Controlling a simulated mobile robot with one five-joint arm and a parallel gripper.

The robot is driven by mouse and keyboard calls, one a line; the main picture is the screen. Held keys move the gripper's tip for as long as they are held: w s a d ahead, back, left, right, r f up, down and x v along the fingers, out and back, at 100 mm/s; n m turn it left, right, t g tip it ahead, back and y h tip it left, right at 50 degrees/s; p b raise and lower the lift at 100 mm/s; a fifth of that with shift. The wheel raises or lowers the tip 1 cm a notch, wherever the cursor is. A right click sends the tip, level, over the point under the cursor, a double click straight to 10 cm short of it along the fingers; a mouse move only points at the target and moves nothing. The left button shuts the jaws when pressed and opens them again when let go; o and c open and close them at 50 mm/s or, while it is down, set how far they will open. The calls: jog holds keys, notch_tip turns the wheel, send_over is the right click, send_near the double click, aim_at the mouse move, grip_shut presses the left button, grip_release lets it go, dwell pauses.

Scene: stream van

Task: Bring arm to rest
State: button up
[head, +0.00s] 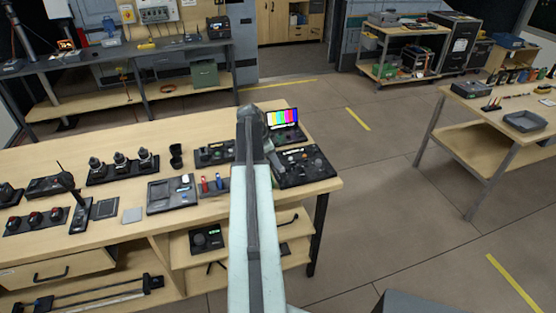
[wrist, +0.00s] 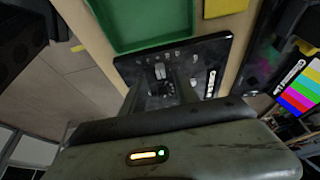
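My arm reaches forward over the workbench (head: 108,242) in the head view, its pale upper link in the middle of the picture. The arm hides most of my gripper in that view. In the wrist view my gripper (wrist: 158,80) appears open, with two dark fingers apart and nothing seen between them. They point towards a black control panel (wrist: 207,60) on the bench. I cannot tell how far above the panel they are.
A colour-bar screen (head: 283,117) and a black console (head: 305,167) stand at the bench's right end. A green tray (wrist: 150,28) is near the panel. Switch boxes (head: 122,163) and a microphone (head: 68,182) stand left. Open floor (head: 385,180) separates the bench from another table (head: 462,125).

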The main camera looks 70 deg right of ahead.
jog(key=p+v, duration=0.2)
jog(key=v, duration=0.1)
jog(key=shift+w+a+r, duration=0.1)
jog(key=shift+r, duration=0.2)
